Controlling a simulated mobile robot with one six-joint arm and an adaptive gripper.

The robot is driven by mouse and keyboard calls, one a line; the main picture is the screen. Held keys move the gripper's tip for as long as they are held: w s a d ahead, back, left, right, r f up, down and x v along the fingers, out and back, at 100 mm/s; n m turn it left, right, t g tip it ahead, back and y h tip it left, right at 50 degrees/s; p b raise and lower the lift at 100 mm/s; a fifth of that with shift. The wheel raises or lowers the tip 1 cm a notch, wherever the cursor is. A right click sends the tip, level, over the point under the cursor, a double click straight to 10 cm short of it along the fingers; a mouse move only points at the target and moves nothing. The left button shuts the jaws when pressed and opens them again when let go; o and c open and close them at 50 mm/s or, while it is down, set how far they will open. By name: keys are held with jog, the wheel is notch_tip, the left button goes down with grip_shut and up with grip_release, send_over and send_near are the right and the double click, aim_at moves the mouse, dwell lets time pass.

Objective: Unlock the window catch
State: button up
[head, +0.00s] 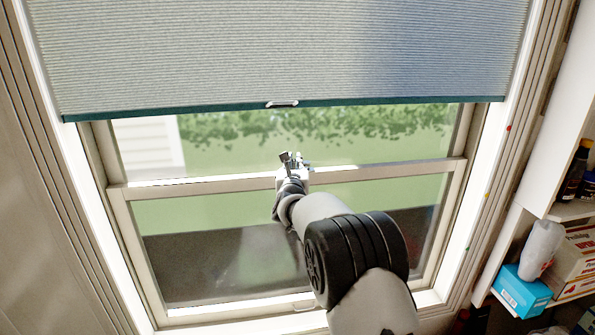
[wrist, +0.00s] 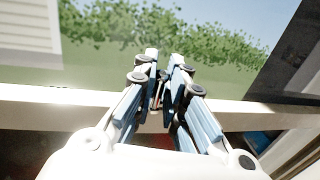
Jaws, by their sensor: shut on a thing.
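The window (head: 210,185) has a pale frame with a horizontal meeting rail across its middle. My gripper (head: 292,160) is at the middle of this rail. In the wrist view my gripper (wrist: 164,72) has its fingers close together, with a small dark metal piece, the window catch (wrist: 158,92), between them above the rail (wrist: 60,98). The gripper is shut on this catch. Most of the catch is hidden by the fingers, and I cannot tell which way its lever points.
A pleated blind (head: 280,55) with a small handle (head: 282,104) hangs above the rail. The window sill (head: 240,322) lies below my arm.

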aim_at(313, 168)
jog(key=shift+s+d+b, duration=0.25)
jog(key=shift+d+b, duration=0.1)
jog(key=shift+b, duration=0.4)
jog(key=shift+s+d+f+b, duration=0.1)
jog(key=shift+s+d+b, duration=0.3)
jog(key=shift+b, duration=0.95)
jog(key=shift+d+b, duration=0.8)
jog(key=shift+b, duration=0.5)
jog(key=shift+w+d+b, duration=0.15)
jog(key=shift+d+b, duration=0.8)
jog(key=shift+b, duration=0.6)
jog(key=shift+w+d+b, duration=0.15)
jog(key=shift+d+b, duration=0.25)
jog(key=shift+b, duration=0.2)
jog(key=shift+w+d+b, duration=0.3)
jog(key=shift+d+b, duration=0.05)
jog(key=shift+b, duration=0.05)
dwell(0.4)
jog(key=o, duration=0.5)
jog(key=shift+d, duration=0.15)
jog(key=shift+o, duration=0.3)
